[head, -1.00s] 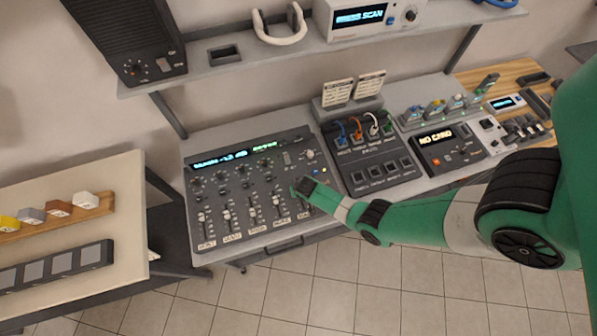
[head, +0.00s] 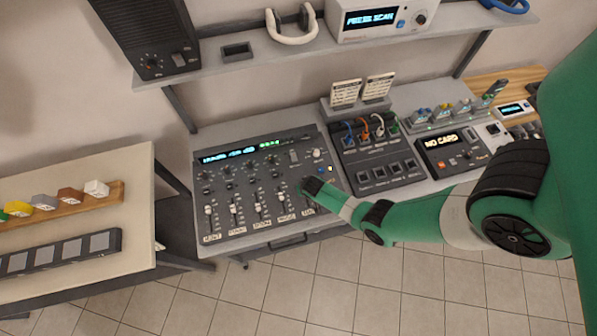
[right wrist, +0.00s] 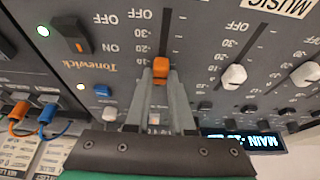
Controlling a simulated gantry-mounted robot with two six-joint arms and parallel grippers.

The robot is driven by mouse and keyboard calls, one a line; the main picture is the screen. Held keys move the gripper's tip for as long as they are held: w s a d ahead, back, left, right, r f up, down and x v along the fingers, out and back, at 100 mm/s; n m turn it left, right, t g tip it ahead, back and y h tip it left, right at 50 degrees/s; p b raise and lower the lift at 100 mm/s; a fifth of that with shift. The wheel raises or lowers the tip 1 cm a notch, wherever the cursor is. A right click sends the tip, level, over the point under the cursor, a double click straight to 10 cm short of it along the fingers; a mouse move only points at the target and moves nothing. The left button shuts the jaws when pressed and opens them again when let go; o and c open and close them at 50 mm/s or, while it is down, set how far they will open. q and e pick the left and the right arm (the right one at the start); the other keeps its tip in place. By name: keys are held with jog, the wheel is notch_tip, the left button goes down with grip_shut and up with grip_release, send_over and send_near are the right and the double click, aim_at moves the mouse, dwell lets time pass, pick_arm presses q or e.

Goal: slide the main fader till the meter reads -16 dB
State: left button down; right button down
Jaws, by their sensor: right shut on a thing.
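The mixer (head: 222,226) is a dark panel with several faders and knobs on the grey bench. Its main fader (right wrist: 160,66) has an orange cap, on a track marked OFF, -30 and -20. My right gripper (right wrist: 162,80) is shut on that cap in the right wrist view. In the head view my right gripper (head: 306,187) reaches the panel's right side and hides the cap. The meter display (head: 228,155) is lit in blue; its digits are too small to read surely. In the right wrist view the display (right wrist: 245,141) shows MAIN and a minus value, partly unclear. My left gripper is not in view.
White-capped faders (right wrist: 233,76) stand beside the orange one. A patch unit (head: 378,160) with coloured cables and a card unit (head: 452,145) reading NO CARD lie to the right. A shelf (head: 330,50) hangs above; a side table (head: 110,190) stands at left.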

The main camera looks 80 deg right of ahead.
jog(key=c, duration=0.8)
grip_release()
jog(key=shift+o, duration=0.2)
jog(key=p+v, duration=0.9)
jog(key=v, duration=0.2)
jog(key=shift+r, duration=0.25)
jog(key=shift+s, duration=0.1)
jog(key=shift+a, duration=0.1)
